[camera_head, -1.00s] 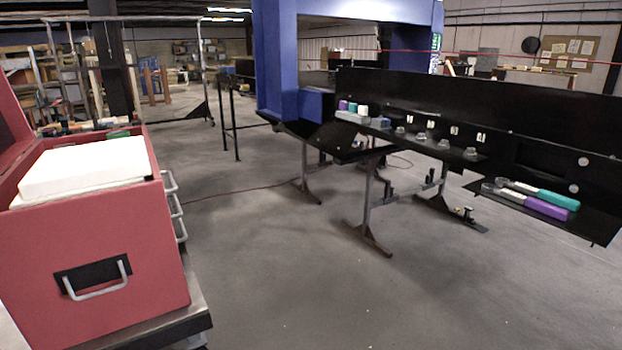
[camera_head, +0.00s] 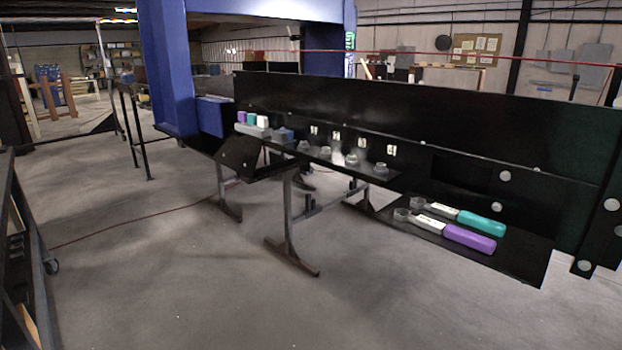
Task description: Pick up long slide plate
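I cannot tell which part, if any, is the long slide plate. A long black conveyor side panel (camera_head: 400,110) runs from the middle to the right of the head view. A flat black shelf (camera_head: 520,262) juts out at its right end and bears a teal-handled tool (camera_head: 482,222) and a purple-handled tool (camera_head: 470,238), side by side. A narrower black ledge (camera_head: 392,180) holds several small clear round pieces (camera_head: 351,159). Neither of my grippers is in view.
A blue detector frame (camera_head: 172,70) stands at the conveyor's left end, with small coloured containers (camera_head: 250,119) near it. Metal legs (camera_head: 290,215) stand under the conveyor. A dark rack (camera_head: 20,270) is at the left edge. The concrete floor in front is clear.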

